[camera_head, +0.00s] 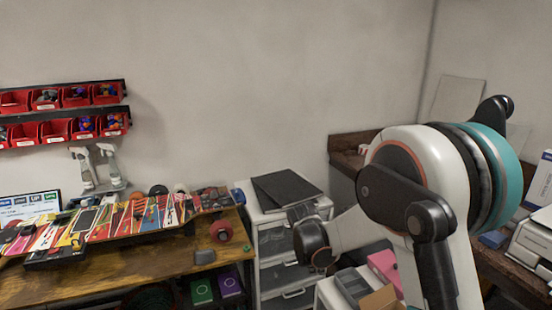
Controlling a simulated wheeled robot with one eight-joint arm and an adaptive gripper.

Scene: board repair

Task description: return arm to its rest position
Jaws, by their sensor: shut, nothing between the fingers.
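My arm (425,185), white with black joints and a teal ring, fills the right side of the head view. It is bent, and a white link reaches left to a rounded black part (312,243) in front of the drawer cabinet. No gripper fingers can be made out, so I do not see my gripper. No held object shows.
A wooden workbench (130,262) at left bears a colorful skateboard deck (125,220) and a red wheel (221,230). Red bins (56,130) hang above. A white drawer cabinet (270,262) stands close behind the arm. A printer (535,240) is at far right.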

